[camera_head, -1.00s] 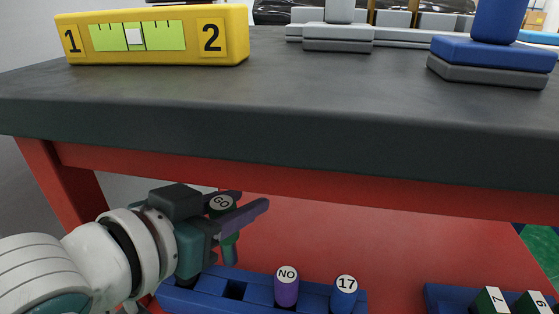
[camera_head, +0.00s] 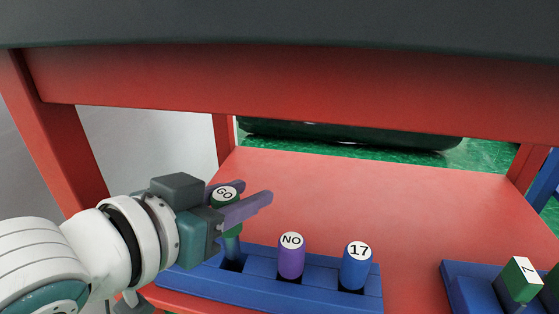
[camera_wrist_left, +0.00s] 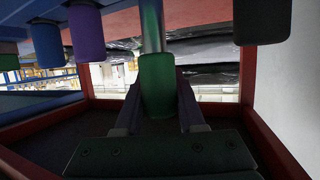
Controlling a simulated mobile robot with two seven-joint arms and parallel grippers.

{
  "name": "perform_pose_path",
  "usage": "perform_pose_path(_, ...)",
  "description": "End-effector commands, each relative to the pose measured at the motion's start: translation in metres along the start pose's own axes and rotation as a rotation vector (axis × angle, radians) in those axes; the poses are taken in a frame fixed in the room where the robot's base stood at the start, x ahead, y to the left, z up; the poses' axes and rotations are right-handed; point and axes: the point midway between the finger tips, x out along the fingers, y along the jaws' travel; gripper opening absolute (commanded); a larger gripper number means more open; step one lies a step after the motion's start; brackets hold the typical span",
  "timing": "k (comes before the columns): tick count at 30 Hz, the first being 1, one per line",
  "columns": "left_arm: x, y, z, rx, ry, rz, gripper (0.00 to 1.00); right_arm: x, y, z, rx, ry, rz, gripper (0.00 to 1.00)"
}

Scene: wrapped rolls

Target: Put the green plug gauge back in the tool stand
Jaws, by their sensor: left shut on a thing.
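The green plug gauge (camera_head: 232,247), with a white "GO" top, is held upright by my left gripper (camera_head: 238,202). In the left wrist view the gripper's fingers (camera_wrist_left: 160,105) are shut on its green handle (camera_wrist_left: 157,85), and a metal shank shows beyond it. The blue tool stand (camera_head: 270,291) is on the red lower shelf. The gauge's lower end is over or at the stand's left hole; I cannot tell whether it is inside. A purple "NO" gauge (camera_head: 291,261) and a blue "17" gauge (camera_head: 355,270) stand in the other holes. My right gripper is out of view.
The dark tabletop (camera_head: 280,22) and its red rail (camera_head: 280,100) are above the shelf. A second blue stand (camera_head: 458,290) with green "7"-marked blocks (camera_head: 522,280) is at right. The red shelf (camera_head: 390,195) behind the stands is clear.

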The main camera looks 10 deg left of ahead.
Motion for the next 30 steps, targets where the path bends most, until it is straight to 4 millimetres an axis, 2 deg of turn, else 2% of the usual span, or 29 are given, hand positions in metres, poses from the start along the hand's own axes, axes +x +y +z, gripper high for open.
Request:
perform_pose_path(1,0.002,0.000,0.005,0.001,0.002,0.000,0.00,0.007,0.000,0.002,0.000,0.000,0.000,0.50)
perform_pose_path(14,0.010,0.000,0.026,0.000,0.002,0.001,0.00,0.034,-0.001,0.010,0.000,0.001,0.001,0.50)
perform_pose_path(24,0.016,0.000,0.043,0.000,0.001,0.000,0.00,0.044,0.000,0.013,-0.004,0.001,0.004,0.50)
perform_pose_path(30,0.017,0.000,0.046,0.000,0.001,0.000,0.00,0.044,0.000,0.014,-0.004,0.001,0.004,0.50)
